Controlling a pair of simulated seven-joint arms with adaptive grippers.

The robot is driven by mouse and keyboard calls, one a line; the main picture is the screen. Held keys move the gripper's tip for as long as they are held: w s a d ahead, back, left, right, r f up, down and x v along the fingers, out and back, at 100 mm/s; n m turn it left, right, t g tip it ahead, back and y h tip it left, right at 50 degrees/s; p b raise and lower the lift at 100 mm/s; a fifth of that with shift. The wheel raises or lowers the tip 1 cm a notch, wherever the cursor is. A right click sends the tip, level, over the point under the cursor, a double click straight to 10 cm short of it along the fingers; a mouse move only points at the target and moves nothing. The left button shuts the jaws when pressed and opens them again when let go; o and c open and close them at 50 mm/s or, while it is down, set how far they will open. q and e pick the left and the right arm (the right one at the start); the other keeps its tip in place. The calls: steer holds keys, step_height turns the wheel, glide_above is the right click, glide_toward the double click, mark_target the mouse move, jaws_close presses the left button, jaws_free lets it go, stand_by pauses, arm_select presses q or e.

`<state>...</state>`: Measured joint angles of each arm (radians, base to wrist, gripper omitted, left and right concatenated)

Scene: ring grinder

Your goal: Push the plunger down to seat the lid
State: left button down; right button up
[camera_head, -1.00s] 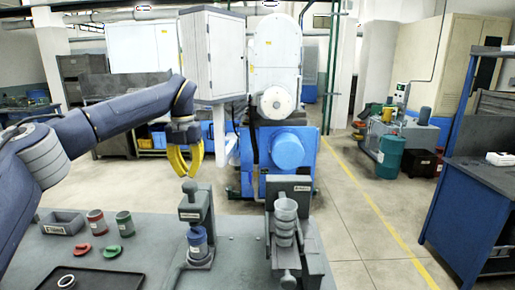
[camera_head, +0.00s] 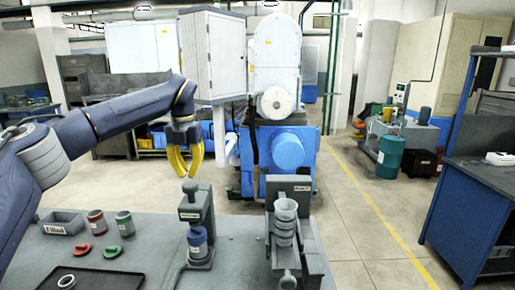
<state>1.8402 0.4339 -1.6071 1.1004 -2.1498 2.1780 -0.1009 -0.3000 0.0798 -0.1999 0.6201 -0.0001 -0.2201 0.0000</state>
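A grey press (camera_head: 196,205) stands on the grey workbench, its plunger on top just below my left gripper. A blue can (camera_head: 197,240) stands upright on the base under the press head; whether a lid sits on it is too small to tell. My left gripper (camera_head: 184,176) has yellow fingers and hangs above the top of the press. Its fingers curve toward each other, and their tips look close together, with nothing seen between them. I cannot tell if the tips touch the plunger. My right gripper is not in view.
A red can (camera_head: 97,222) and green can (camera_head: 125,224) stand left of the press, with a red lid (camera_head: 83,251) and green lid (camera_head: 112,251) before them. A labelled grey bin (camera_head: 62,224) and dark tray (camera_head: 95,282) are further left. A grinder fixture (camera_head: 285,235) stands to the right.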

mark_target(190, 184)
arm_select(q)
steer(key=shift+s+f, duration=0.1)
steer(key=shift+f, duration=3.05)
steer(key=shift+r, duration=4.7)
